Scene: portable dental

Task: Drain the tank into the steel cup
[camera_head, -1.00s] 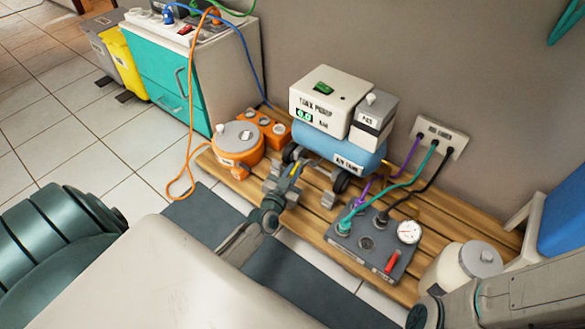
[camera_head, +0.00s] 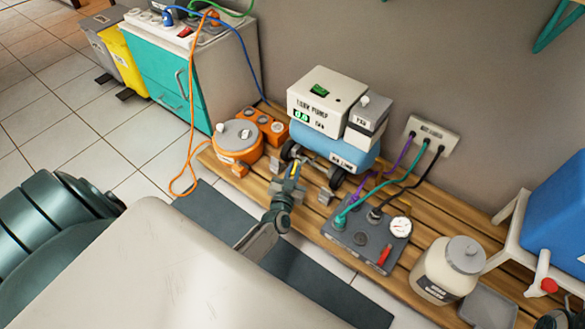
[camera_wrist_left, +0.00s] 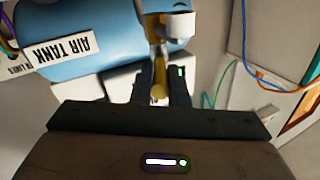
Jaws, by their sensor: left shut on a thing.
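The blue air tank (camera_head: 330,148) lies on the wooden pallet below the white tank pump box (camera_head: 326,100). My left gripper (camera_head: 294,172) is at the tank's lower left end, shut on a small yellow drain handle (camera_head: 296,167). In the left wrist view the yellow handle (camera_wrist_left: 159,78) sits between the two dark fingers (camera_wrist_left: 160,90), with the labelled tank (camera_wrist_left: 100,40) behind. A pale, cup-like rounded part (camera_wrist_left: 178,24) is just beyond the handle; I cannot tell if it is the steel cup.
A grey panel (camera_head: 350,238) with a gauge, hoses and a red lever stands on the pallet (camera_head: 400,285) right of my left gripper. An orange lidded pot (camera_head: 237,140) is to the left. A white jar (camera_head: 447,270) and a blue container (camera_head: 560,215) are at the right.

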